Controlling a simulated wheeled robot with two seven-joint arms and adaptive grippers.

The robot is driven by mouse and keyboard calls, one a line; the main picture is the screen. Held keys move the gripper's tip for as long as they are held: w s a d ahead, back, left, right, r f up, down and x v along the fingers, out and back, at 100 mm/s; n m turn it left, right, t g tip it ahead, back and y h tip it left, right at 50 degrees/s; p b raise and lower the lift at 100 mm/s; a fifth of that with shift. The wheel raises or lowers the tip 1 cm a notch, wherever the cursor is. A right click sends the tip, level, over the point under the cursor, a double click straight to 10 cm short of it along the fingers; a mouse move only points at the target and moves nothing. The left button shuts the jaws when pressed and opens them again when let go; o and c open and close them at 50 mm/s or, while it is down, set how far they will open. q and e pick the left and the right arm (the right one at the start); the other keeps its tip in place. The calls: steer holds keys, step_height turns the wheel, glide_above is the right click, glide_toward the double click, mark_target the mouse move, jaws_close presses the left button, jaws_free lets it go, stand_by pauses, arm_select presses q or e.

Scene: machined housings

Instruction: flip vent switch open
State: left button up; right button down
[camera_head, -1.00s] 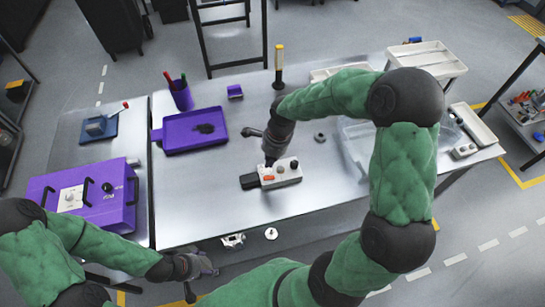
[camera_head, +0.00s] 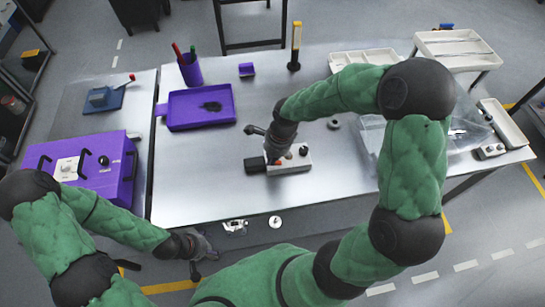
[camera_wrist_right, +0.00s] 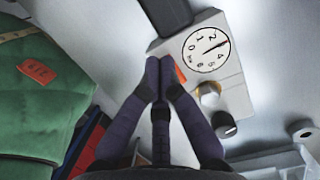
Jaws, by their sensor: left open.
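The pale grey unit (camera_head: 296,164) lies on the table with a dark block at its left end. In the right wrist view it shows a round dial (camera_wrist_right: 207,50), a brass-coloured knob (camera_wrist_right: 209,92) and a black knob (camera_wrist_right: 224,124). An orange-red switch (camera_wrist_right: 181,75) sits below the dial, partly hidden by my right fingers. My right gripper (camera_wrist_right: 160,66) has its fingertips together, just left of the switch. I cannot tell whether they touch it. In the head view, the right gripper (camera_head: 270,157) is over the unit's left part. My left gripper (camera_head: 203,262) is open and empty, off the table's front edge.
A purple tray (camera_head: 201,107) and a purple pen cup (camera_head: 190,70) stand at the back left. A purple case (camera_head: 84,165) is on the left table. A clear bin (camera_head: 370,140) and white trays (camera_head: 455,47) are at the right. The table left of the unit is clear.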

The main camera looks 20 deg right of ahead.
steer(key=shift+a+f+h+b, duration=0.25)
steer(key=shift+f+h+b, duration=0.2)
steer(key=shift+b, duration=0.3)
arm_select(q)
steer(key=shift+f, duration=0.6)
arm_select(e)
steer(key=shift+d+r, duration=0.1)
steer(key=shift+d, duration=0.05)
arm_select(q)
steer(key=shift+r, duration=0.15)
arm_select(e)
steer(key=shift+s+d+r, duration=0.2)
steer(key=shift+d, duration=0.4)
